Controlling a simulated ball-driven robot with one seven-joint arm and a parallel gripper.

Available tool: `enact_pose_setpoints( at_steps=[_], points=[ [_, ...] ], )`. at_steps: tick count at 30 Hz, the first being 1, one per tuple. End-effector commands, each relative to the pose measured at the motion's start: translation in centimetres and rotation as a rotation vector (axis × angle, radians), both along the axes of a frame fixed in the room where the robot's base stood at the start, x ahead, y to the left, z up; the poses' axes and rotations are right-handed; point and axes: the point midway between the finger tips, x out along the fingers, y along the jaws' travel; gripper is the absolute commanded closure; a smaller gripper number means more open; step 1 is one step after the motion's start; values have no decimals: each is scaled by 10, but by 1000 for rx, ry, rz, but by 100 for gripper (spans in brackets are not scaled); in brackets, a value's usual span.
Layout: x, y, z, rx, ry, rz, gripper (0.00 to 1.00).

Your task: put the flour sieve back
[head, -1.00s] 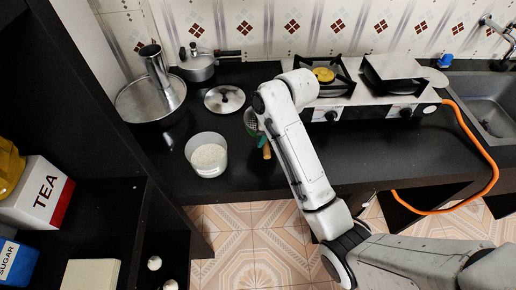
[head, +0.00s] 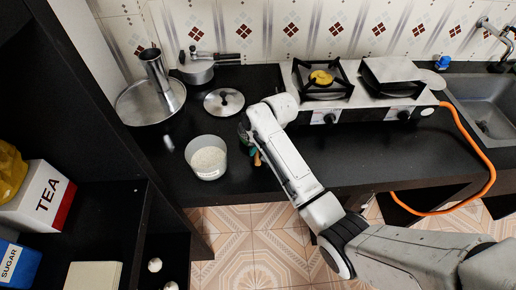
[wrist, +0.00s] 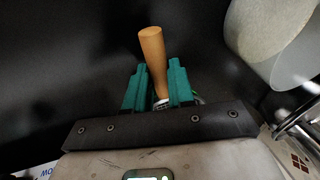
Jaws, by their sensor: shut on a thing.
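My gripper (head: 254,148) is low over the dark counter, just right of the flour container (head: 208,158), partly hidden by my arm in the head view. In the wrist view its teal fingers (wrist: 160,90) are shut on the flour sieve, whose wooden handle (wrist: 153,55) sticks out beyond them. In the head view the sieve's dark mesh end (head: 244,128) shows faintly beside my arm. Whether the sieve touches the counter I cannot tell. The flour container also shows at the top right of the wrist view (wrist: 275,38).
A pot lid (head: 224,101) lies behind the flour container. A metal pan (head: 150,103) and a lidded pot (head: 196,70) stand farther back left. The stove (head: 355,80) is right, with an orange hose (head: 480,150) hanging from it. A dark shelf with a tea box (head: 40,195) is left.

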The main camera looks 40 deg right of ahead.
Motion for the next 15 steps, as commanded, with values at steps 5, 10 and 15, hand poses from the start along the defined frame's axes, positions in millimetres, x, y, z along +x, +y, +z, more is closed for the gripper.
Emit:
enact_pose_setpoints(
  at_steps=[5,10,15],
  points=[
    [0,0,-3,0,0,0,76],
    [0,0,-2,0,0,0,60],
    [0,0,-2,0,0,0,51]
  ],
)
